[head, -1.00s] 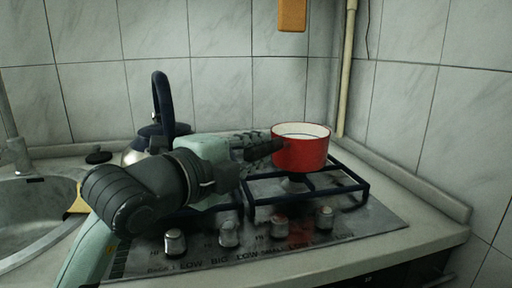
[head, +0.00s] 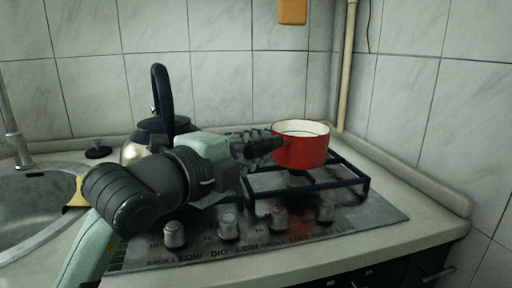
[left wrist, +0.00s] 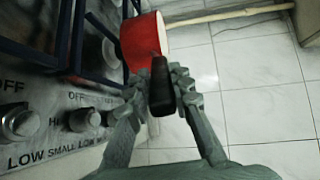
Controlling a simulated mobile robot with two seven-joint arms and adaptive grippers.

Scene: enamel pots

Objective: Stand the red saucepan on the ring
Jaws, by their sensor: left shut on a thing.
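The red saucepan (head: 300,153), white inside, is upright over the right part of the hob. Its dark handle (left wrist: 161,88) points toward my left gripper (head: 262,144). In the left wrist view my left gripper (left wrist: 158,95) has its fingers on both sides of the handle, shut on it. The red pan side (left wrist: 142,42) shows beyond them. The ring, with its dark blue pan support (head: 345,186), lies under the pan and is partly hidden by it. I cannot tell whether the pan's base touches the support. My right gripper is not in view.
A steel kettle (head: 133,151) with a tall dark blue handle stands left of my gripper. Several knobs (head: 228,226) line the hob's front. A sink (head: 38,205) is at the left. Tiled walls (head: 420,110) close off the back and right.

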